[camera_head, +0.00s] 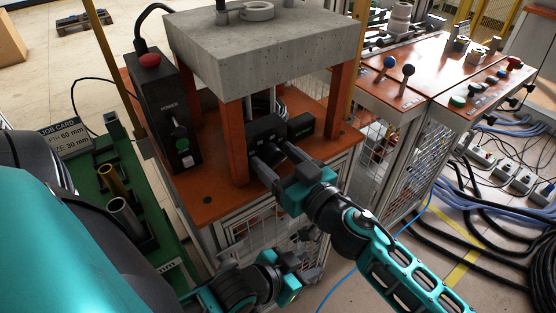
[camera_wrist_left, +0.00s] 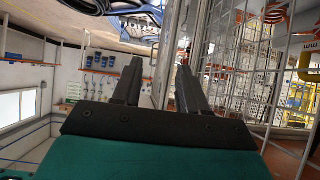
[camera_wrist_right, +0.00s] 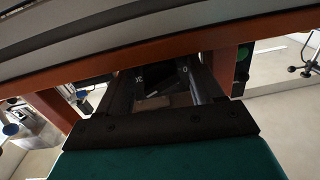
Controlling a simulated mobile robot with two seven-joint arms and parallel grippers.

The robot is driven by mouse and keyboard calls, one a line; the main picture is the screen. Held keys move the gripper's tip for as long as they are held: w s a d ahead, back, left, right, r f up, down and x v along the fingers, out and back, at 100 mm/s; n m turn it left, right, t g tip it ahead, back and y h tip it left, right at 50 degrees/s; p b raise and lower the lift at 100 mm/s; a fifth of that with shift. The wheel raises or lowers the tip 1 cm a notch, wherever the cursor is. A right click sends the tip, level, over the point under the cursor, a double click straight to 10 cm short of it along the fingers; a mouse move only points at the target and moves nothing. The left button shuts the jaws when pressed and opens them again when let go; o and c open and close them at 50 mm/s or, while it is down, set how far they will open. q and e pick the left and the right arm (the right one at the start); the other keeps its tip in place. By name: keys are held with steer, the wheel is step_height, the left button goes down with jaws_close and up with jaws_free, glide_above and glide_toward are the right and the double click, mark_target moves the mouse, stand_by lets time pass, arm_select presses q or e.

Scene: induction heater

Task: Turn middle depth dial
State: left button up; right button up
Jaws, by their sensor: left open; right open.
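A black control box (camera_head: 265,129) sits on the orange bench under the concrete block. The middle depth dial is hard to make out in the head view, hidden by my right gripper (camera_head: 271,160), which is open at the box's front. In the right wrist view, a dark dial face (camera_wrist_right: 160,78) with white marks lies between the open fingers of my right gripper (camera_wrist_right: 168,84). I cannot tell whether they touch it. My left gripper (camera_head: 310,264) is open and empty, low in front of the bench; its spread fingers also show in the left wrist view (camera_wrist_left: 157,82).
A black power box (camera_head: 165,110) with a red button stands left of the concrete block (camera_head: 262,50). A job card (camera_head: 65,138) reads depth 60 mm, size 30 mm. Cables (camera_head: 480,215) cover the floor at right.

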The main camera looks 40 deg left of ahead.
steer(key=c, duration=1)
steer(key=shift+r+n+p, duration=0.15)
steer(key=shift+n+p, duration=0.3)
steer(key=shift+n, duration=0.05)
steer(key=shift+n+p, duration=0.55)
steer(key=shift+n, duration=0.35)
arm_select(q)
steer(key=shift+s+a+r+p, duration=0.3)
steer(key=shift+a+r+p, duration=0.15)
steer(key=shift+a+r, duration=0.2)
arm_select(e)
steer(key=n, duration=0.2)
steer(key=shift+n, duration=0.4)
arm_select(q)
steer(key=shift+f, duration=0.1)
arm_select(e)
steer(key=shift+w, duration=0.1)
arm_select(q)
steer(key=shift+y, duration=0.3)
arm_select(e)
steer(key=o, duration=0.9)
steer(key=shift+c, duration=0.2)
steer(key=shift+o, duration=0.7)
